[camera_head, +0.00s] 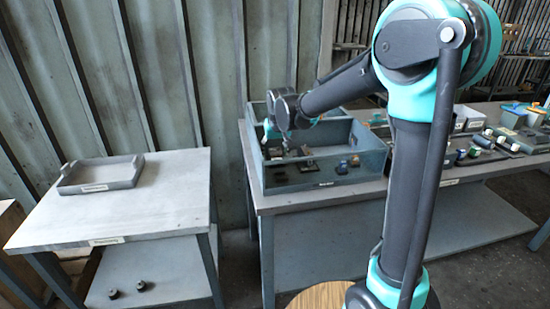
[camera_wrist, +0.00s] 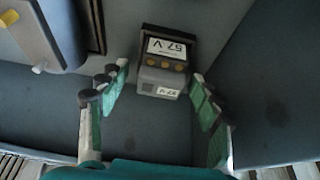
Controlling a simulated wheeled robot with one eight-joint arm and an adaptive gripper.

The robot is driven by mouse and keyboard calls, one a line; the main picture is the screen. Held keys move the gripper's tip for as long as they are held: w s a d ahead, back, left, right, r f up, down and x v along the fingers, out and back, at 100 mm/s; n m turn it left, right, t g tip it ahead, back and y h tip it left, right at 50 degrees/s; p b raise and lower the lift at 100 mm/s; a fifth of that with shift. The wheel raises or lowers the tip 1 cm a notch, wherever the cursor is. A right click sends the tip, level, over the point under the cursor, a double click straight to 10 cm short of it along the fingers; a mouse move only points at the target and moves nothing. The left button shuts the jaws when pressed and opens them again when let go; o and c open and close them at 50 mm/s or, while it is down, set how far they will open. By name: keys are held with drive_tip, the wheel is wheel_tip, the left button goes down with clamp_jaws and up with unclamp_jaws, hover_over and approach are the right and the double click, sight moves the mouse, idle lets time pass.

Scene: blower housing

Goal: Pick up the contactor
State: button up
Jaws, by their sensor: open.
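A dark grey block with a white label and several orange terminals, which looks like the contactor (camera_wrist: 163,62), lies in the blue-grey bin (camera_head: 345,172). In the wrist view, my gripper (camera_wrist: 157,100) is open, with its green-padded fingers to the left and right of the block's near end. I see no contact between fingers and block. In the head view, my gripper (camera_head: 272,130) is over the left part of the bin. Which of the small dark parts there is the contactor, I cannot tell.
The bin's walls are close around the gripper; a grey-blue part with a yellow knob (camera_wrist: 38,68) lies left of it in the wrist view. Small parts crowd the bench right of the bin. A grey tray (camera_head: 72,189) sits on the left table (camera_head: 150,215), otherwise clear.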

sight(275, 149)
drive_tip(key=shift+c, duration=0.6)
drive_tip(key=c, duration=1)
drive_tip(key=shift+c, duration=0.2)
wheel_tip(275, 149, up, 20)
